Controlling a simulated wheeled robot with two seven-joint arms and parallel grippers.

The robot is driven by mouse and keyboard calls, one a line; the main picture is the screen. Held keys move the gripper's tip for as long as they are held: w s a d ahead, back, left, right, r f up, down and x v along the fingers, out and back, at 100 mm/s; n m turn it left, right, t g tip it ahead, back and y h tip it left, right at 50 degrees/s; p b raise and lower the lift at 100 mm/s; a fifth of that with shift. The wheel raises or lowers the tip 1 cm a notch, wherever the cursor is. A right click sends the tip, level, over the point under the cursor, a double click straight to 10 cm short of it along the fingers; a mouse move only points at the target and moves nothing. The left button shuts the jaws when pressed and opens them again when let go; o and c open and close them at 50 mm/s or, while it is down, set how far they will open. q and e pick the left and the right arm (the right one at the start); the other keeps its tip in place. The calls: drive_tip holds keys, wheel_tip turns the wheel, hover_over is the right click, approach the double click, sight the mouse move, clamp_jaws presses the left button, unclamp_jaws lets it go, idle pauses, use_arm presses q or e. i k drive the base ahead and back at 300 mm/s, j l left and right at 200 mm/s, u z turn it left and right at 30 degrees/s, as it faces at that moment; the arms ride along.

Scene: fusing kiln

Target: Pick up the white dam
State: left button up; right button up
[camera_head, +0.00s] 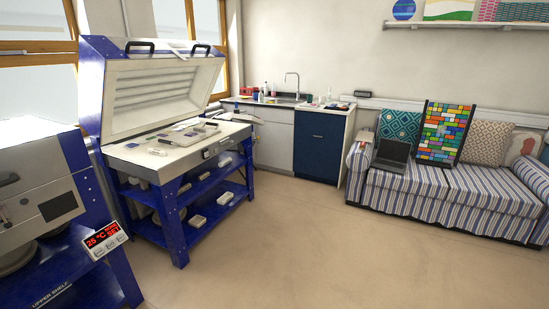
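The open blue kiln (180,235) stands at the left with its lid (155,92) raised. Several small flat pieces, some pale, lie on its white bed (128,153). White block-like pieces (225,198) and (197,221) rest on its lower shelf, and smaller pale pieces (225,160) lie on the shelf above. All are small and far off, so I cannot tell which one is the white dam. Neither of my grippers is in view.
A second kiln (38,205) with a red display (101,237) stands at the near left. A sink counter (290,101) with blue and white cabinets is at the back. A striped sofa (455,196) with a laptop (391,153) stands at the right. The middle floor (320,250) is clear.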

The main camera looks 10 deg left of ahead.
sight(159, 152)
drive_tip(key=i+j+u, duration=0.1)
drive_tip(key=i+u, duration=0.35)
drive_tip(key=i+l+u, duration=0.1)
drive_tip(key=i+u, duration=0.4)
drive_tip(key=i+l+u, duration=0.2)
drive_tip(key=i+u, duration=0.25)
drive_tip(key=i+j+z, duration=0.1)
drive_tip(key=i+z, duration=0.15)
drive_tip(key=i+j+z, duration=0.25)
drive_tip(key=i, duration=0.15)
